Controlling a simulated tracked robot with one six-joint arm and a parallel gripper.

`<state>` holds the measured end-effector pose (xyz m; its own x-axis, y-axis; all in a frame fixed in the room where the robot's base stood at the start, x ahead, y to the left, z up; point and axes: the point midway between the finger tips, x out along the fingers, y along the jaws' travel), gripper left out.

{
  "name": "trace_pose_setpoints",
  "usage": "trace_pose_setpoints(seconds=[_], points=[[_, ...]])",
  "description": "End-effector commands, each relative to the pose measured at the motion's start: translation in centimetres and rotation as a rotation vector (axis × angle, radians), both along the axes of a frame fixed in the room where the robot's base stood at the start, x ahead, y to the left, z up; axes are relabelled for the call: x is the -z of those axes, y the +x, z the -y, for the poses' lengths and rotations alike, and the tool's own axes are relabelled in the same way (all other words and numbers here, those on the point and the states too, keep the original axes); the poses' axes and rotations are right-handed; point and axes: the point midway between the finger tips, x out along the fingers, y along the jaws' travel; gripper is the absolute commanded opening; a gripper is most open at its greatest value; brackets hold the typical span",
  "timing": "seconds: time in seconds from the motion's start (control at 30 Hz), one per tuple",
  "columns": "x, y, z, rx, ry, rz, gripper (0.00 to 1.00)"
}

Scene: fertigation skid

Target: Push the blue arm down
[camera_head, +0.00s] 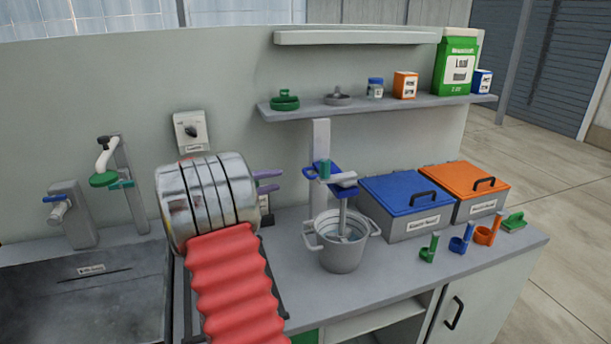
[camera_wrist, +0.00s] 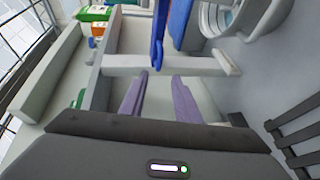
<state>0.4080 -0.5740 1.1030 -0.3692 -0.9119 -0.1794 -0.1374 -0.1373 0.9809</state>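The blue arm (camera_head: 312,174) is on the upright grey post (camera_head: 321,140) of a stand, above a grey two-handled bucket (camera_head: 342,254). A grey rod runs from it down into the bucket. In the wrist view, which is turned sideways, the blue arm (camera_wrist: 159,32) lies just beyond the fingertips, with the post (camera_wrist: 165,65) across. My gripper (camera_head: 280,181) is left of the blue arm at nearly its height, with a gap. Its two purple fingers (camera_wrist: 160,76) are apart with nothing between them. My own arm hides the gripper's body in the head view.
Blue-lidded (camera_head: 405,192) and orange-lidded (camera_head: 465,180) bins stand right of the bucket. Small green, blue and orange holders line the counter's front right. A shelf (camera_head: 375,106) with jars and boxes is above. A sink (camera_head: 85,300) and taps are at left.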

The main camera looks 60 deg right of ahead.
Motion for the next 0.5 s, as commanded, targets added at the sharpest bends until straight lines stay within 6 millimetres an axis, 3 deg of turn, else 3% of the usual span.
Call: trace_pose_setpoints(seconds=[0.23,0.5], points=[[0.4,-0.7,1.7,0.001,0.000,0.000,0.29],[1.1,-2.3,5.4,0.003,0.000,0.000,0.29]])
